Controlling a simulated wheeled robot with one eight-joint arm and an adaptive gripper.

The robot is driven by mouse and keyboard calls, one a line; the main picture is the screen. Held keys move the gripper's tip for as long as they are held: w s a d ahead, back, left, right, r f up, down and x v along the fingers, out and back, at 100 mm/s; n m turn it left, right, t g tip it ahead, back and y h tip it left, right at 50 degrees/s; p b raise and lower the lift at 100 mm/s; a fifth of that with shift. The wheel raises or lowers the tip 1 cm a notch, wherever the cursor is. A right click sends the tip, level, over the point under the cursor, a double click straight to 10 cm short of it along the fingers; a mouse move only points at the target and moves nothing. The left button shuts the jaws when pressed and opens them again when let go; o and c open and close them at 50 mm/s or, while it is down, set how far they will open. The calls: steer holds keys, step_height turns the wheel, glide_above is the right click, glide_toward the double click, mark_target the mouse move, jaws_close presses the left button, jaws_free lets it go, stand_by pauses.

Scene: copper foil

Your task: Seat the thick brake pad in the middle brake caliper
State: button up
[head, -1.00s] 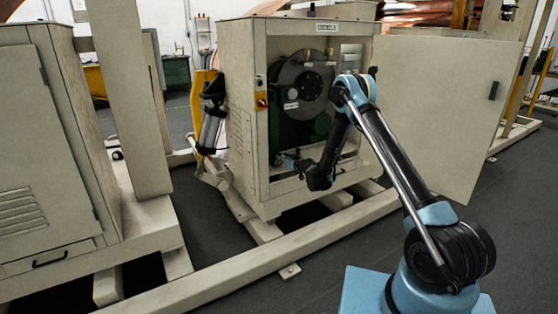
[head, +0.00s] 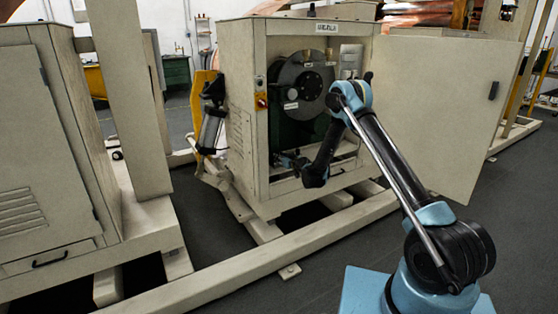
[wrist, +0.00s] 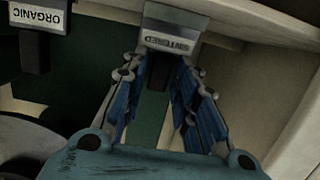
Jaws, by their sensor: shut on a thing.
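In the wrist view my gripper (wrist: 157,100) has its blue-padded fingers closed in on a narrow dark piece (wrist: 156,76), which I take for the brake pad. A grey block labelled SINTERED (wrist: 172,41) sits right at the fingertips; I cannot tell if it is one with the held piece. In the head view a large grey disc (head: 292,76) stands inside the open cabinet, with small labelled parts at its edge. My wrist is at the cabinet's lower opening, and the fingertips are not clear there. The middle caliper cannot be made out for certain.
A dark block labelled ORGANIC (wrist: 40,18) is at the upper left of the wrist view. Pale cabinet framing (wrist: 290,110) runs close along the right. The cabinet door (head: 445,110) stands open on the right. A beam (head: 250,262) crosses the floor in front.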

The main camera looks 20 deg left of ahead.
jaws_close()
steer(key=shift+w+r, duration=0.1)
steer(key=shift+r, duration=1.35)
